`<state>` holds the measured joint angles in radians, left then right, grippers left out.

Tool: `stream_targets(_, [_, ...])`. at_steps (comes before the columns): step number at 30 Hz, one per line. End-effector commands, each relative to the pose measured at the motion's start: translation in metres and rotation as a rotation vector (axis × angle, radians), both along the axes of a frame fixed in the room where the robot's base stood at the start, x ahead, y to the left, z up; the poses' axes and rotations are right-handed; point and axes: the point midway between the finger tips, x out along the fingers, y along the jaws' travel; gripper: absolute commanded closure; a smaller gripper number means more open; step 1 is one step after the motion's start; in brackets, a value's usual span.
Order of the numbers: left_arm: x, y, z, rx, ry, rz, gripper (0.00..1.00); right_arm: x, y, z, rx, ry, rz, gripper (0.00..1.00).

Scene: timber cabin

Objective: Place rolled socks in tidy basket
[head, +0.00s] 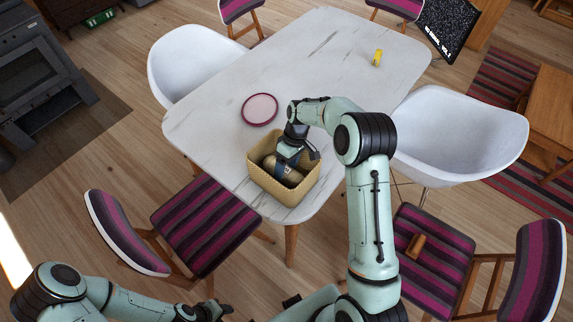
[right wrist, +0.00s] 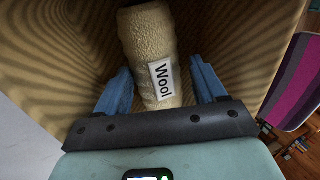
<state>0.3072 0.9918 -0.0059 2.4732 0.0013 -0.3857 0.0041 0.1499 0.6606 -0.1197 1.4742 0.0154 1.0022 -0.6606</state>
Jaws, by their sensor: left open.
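The woven tan basket (head: 262,182) stands at the near corner of the white marbled table. A beige sock roll (head: 292,177) with a "Wool" label lies inside it; the roll also shows in the right wrist view (right wrist: 150,50). My right gripper (head: 283,166) reaches down into the basket. In the right wrist view its blue fingers (right wrist: 160,80) stand on either side of the roll, with a gap visible on the right, so it is open. My left gripper (head: 212,312) is open and empty, low at the bottom edge, away from the table.
A round pink-rimmed dish (head: 260,110) lies on the table (head: 320,60) behind the basket. A small yellow object (head: 377,58) stands at the far right. A small brown object (head: 416,245) lies on a striped chair. White chairs flank the table; its middle is clear.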

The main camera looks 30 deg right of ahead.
Motion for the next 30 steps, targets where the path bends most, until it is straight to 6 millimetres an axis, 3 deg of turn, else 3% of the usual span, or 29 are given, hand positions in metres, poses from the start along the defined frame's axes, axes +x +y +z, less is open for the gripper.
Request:
stream_targets(7, [0.000,0.000,0.001,0.000,0.000,0.000,0.57,0.000,0.000,0.001,-0.001,-0.001,0.000,0.30])
stream_targets(11, [0.004,0.000,0.005,-0.001,-0.005,0.000,0.57,0.001,0.000,0.011,-0.001,-0.004,0.000,0.30])
stream_targets(24, [0.016,0.000,0.017,0.000,-0.018,0.000,0.57,0.012,-0.026,0.098,-0.001,-0.005,-0.001,0.30])
stream_targets(30, [0.021,0.000,0.021,0.000,-0.024,-0.001,0.57,0.014,-0.033,0.122,0.000,-0.002,-0.001,0.30])
